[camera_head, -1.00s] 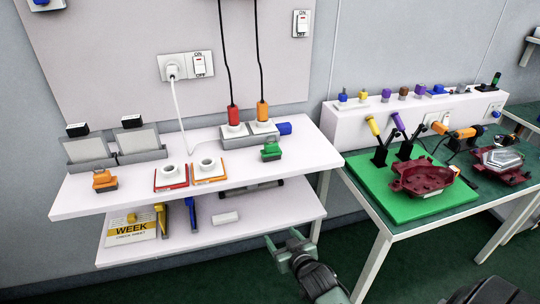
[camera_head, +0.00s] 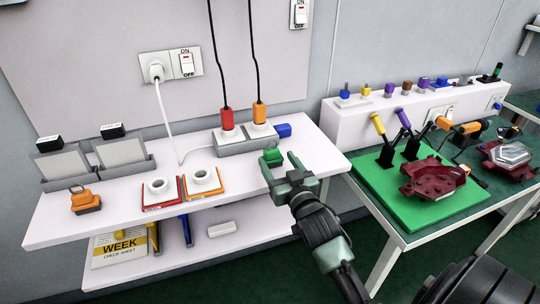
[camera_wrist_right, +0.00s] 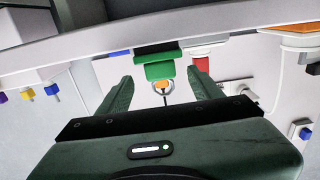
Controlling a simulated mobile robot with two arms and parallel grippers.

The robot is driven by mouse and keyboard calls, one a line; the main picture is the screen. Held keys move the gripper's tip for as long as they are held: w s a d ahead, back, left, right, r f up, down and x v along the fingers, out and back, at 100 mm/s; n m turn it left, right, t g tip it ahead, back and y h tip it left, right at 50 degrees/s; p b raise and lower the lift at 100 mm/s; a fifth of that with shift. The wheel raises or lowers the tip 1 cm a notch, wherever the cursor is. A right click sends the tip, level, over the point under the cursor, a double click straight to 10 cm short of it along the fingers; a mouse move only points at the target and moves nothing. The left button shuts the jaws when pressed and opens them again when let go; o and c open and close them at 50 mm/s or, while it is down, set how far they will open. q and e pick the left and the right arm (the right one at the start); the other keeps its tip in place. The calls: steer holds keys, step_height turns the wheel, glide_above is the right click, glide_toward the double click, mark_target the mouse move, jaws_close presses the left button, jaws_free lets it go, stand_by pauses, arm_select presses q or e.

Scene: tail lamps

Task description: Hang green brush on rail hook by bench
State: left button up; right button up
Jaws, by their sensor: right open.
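The green brush (camera_head: 272,156), a green block on a darker base, sits near the right end of the upper white shelf. My right gripper (camera_head: 279,164) is just in front of it, with its two fingers apart and pointing at it. The right wrist view shows the green brush (camera_wrist_right: 160,70) ahead between the open fingertips, with a gap to each finger. A small ring shows beside it there. I cannot make out a rail hook with certainty. My left gripper is not in view.
An orange brush (camera_head: 86,200) sits at the shelf's left. Two white cups on coloured mats and a power strip (camera_head: 246,141) with red and orange plugs share the shelf. A lower shelf (camera_head: 190,252) lies below. A green-topped table (camera_head: 420,226) stands right.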

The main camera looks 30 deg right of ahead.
mark_target(273, 154)
steer(key=x, duration=0.4)
steer(key=shift+w+r+p, duration=0.2)
steer(key=shift+w+p, duration=0.1)
steer(key=shift+w+d, duration=0.1)
steer(key=shift+w, duration=0.4)
steer(key=c, duration=0.4)
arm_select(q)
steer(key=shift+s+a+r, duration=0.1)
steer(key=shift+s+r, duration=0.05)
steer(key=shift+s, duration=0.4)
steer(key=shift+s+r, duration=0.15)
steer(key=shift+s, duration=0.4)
arm_select(e)
jaws_close()
